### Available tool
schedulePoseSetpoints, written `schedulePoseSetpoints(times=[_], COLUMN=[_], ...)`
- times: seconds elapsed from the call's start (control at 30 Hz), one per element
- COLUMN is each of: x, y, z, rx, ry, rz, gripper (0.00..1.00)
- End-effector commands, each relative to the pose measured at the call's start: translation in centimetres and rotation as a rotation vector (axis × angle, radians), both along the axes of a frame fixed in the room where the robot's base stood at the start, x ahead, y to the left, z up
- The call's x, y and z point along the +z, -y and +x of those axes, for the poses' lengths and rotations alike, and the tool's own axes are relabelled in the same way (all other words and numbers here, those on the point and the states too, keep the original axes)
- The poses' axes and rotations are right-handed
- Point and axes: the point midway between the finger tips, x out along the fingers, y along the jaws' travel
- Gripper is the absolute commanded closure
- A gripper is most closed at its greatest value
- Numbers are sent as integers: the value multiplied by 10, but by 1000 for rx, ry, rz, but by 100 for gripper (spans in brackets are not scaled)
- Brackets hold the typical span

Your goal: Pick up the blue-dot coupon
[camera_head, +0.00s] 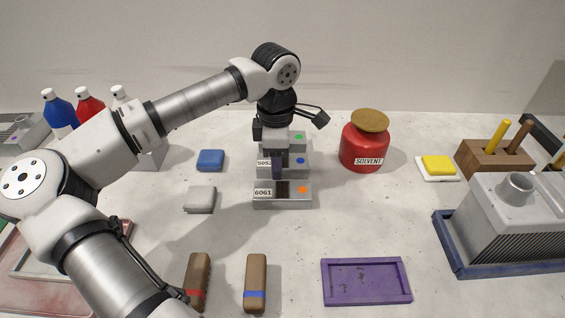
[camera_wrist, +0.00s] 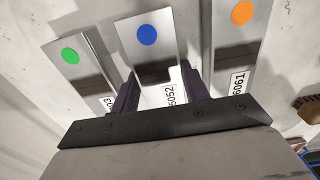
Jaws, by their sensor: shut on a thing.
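The blue-dot coupon (camera_wrist: 150,50) is a grey metal piece with a blue dot and a label reading 5052. It is the middle one of three in the wrist view, and it also shows in the head view (camera_head: 312,167). My gripper (camera_wrist: 158,78) is shut on it, with one dark finger on each long side. In the head view my gripper (camera_head: 277,168) points down at the row and hides part of the coupon. I cannot tell whether the coupon is clear of the table.
The orange-dot coupon (camera_wrist: 236,45), labelled 6061, and the green-dot coupon (camera_wrist: 77,62) flank it closely. A red solvent jar (camera_head: 365,148) stands to the right. Blue (camera_head: 210,160) and grey (camera_head: 200,199) pads lie left. A purple tray (camera_head: 366,298) lies at the front.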

Motion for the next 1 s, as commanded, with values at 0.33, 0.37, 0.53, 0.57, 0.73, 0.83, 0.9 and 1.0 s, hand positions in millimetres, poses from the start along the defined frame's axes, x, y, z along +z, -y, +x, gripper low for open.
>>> schedulePoseSetpoints(times=[0.33,0.37,0.53,0.57,0.73,0.83,0.9,1.0], x=[1,2,14,18,53,81,103,132], y=[0,0,0,0,0,0,0,1], z=[0,0,1,1,1,1,1,1], rx=[0,0,1,2,2,2,2,2], ry=[1,1,3,3,5,5,5,5], rz=[0,0,0,1,2,2,1,0], gripper=[82,82,82,82,82,82,82,82])
